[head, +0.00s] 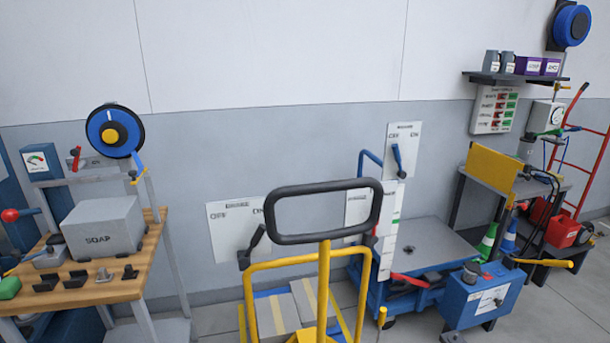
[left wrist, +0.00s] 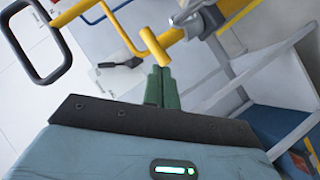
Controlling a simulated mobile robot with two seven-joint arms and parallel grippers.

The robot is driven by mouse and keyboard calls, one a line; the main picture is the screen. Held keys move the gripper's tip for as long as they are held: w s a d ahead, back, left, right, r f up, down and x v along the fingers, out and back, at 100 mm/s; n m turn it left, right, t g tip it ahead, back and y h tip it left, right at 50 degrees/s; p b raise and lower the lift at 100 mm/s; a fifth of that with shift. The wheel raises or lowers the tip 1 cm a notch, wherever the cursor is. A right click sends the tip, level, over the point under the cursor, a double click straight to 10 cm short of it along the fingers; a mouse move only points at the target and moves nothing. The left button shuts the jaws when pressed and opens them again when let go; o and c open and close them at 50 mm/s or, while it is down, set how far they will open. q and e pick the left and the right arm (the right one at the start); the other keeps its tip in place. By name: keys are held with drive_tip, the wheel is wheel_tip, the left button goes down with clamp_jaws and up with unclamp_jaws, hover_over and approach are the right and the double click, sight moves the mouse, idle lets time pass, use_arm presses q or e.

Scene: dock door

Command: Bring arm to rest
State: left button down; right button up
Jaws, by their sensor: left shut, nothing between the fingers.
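My left gripper (left wrist: 163,88) shows in the left wrist view. Its two green fingers are together, with nothing between them. A yellow handle (left wrist: 154,46) appears just beyond the fingertips in that picture; I cannot tell whether they touch. Neither gripper can be made out in the head view. My right gripper is in no view.
A cart with a black loop handle (head: 322,192) and yellow frame stands in front; the loop also shows in the left wrist view (left wrist: 43,78). A workbench (head: 150,262) with a grey box (head: 103,228) is at left. A blue box (head: 484,298) stands at right.

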use_arm(q)
drive_tip(key=s+d+f+m+g+y, duration=0.1)
drive_tip(key=s+f+m, duration=0.3)
drive_tip(key=s, duration=0.7)
drive_tip(key=s+d+f+m+g+y, duration=0.1)
drive_tip(key=s+d+f+m+g, duration=0.1)
drive_tip(key=s+f, duration=0.4)
drive_tip(key=s+m+g, duration=0.1)
drive_tip(key=s+m, duration=0.1)
drive_tip(key=s, duration=0.3)
drive_tip(key=shift+s+f+m, duration=0.25)
drive_tip(key=shift+m, duration=0.05)
